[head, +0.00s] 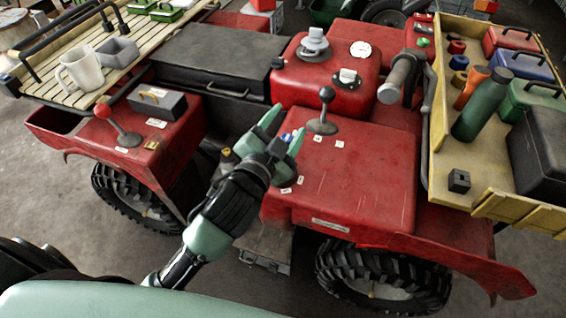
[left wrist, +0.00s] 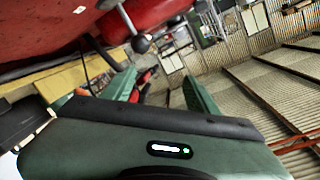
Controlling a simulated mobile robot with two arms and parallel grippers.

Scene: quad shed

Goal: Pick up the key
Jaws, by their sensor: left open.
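My left gripper (head: 284,130) reaches over the left edge of the red quad body (head: 350,175), its two green fingers apart. I cannot make out a key for certain. A small blue and white item (head: 287,137) shows between or just behind the fingers; I cannot tell what it is. In the left wrist view the open fingers (left wrist: 160,76) have nothing visible between them. A lever with a black knob (head: 327,94) stands just right of the fingers; its knob (left wrist: 141,44) also shows in the left wrist view. My right gripper is not in view.
A yellow tray (head: 455,170) at right holds a green bottle (head: 482,105) and several boxes. A second lever (head: 118,125) stands on the left fender.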

